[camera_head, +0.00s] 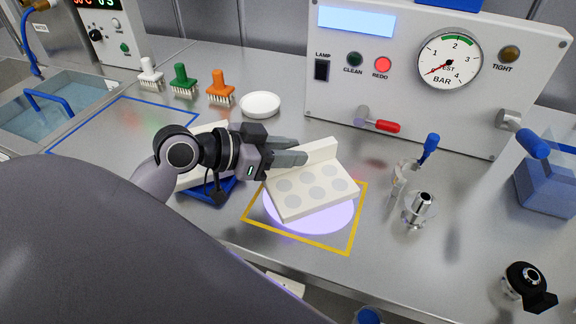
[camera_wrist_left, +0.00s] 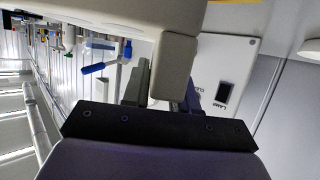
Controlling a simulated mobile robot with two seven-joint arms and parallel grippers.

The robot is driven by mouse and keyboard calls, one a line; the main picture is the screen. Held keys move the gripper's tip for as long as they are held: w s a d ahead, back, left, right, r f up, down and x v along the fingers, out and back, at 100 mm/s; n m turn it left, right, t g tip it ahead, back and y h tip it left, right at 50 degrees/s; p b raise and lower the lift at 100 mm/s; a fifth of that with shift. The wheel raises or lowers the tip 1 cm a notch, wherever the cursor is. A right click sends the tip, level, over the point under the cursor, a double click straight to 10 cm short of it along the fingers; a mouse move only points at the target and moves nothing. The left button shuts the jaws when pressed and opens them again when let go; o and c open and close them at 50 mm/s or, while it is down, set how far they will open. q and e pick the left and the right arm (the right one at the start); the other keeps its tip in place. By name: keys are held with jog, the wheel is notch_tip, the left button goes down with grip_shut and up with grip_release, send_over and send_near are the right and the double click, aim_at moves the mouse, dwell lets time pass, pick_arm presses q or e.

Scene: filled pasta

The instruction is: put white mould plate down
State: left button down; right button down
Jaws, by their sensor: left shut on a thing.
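The white mould plate (camera_head: 312,190) is a cream slab with rows of grey round spots on its face and an upright flange along its back edge. It is over the glowing round light patch (camera_head: 325,226) inside the yellow square outline (camera_head: 350,240), turned at an angle to it. I cannot tell whether it touches the surface. My left gripper (camera_head: 296,150) is shut on its flange, reaching in from the left. In the left wrist view the plate (camera_wrist_left: 165,65) is a pale block between the two fingers. My right gripper is not in view.
Another pale plate (camera_head: 190,182) shows partly behind my left arm, by a blue holder (camera_head: 212,194). A white dish (camera_head: 260,104) and brushes (camera_head: 219,88) stand behind. The test panel (camera_head: 420,110) closes off the back. Metal fittings (camera_head: 418,210) stand at right.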

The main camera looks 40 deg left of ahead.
pick_arm(q)
jog(key=shift+f, duration=1.65)
jog(key=shift+f, duration=0.15)
jog(key=c, duration=0.9)
grip_release()
jog(key=shift+b+v, duration=0.65)
jog(key=shift+v, duration=5.4)
